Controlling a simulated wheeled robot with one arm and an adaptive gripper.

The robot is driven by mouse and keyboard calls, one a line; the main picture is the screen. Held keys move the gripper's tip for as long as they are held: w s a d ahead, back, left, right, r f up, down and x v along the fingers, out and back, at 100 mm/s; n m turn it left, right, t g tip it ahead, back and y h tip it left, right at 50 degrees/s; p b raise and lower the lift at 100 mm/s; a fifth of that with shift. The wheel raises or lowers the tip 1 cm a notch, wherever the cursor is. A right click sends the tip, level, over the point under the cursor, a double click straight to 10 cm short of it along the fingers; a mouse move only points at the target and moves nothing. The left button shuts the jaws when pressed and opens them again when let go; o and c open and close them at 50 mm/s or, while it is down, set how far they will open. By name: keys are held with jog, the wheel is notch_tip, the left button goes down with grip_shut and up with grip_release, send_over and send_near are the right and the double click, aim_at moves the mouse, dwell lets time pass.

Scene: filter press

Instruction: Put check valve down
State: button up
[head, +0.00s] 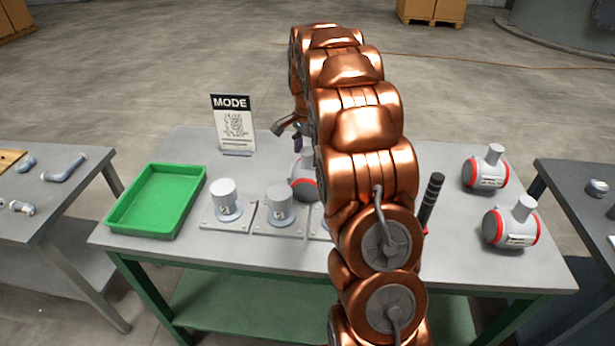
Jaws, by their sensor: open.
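A check valve (303,182), a grey-white body with a red band, is at the middle of the table, partly hidden behind my copper arm. I cannot tell whether it rests on the table or on a plate. My gripper (289,131) is open just above and behind this valve in the picture; most of it is hidden by my arm, and contact with the valve cannot be seen. Two similar check valves stand apart at the right of the table, one farther back (484,172) and one nearer (511,226).
A green tray (128,228) lies at the table's left. Plates with grey cylinders (225,207) (280,209) stand beside it. A MODE sign (232,125) stands at the back. A black handle (431,200) rises right of my arm. Side tables (58,190) (575,192) flank the grey table (470,262).

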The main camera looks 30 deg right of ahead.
jog(key=shift+c, duration=0.4)
grip_shut()
dwell(0.4)
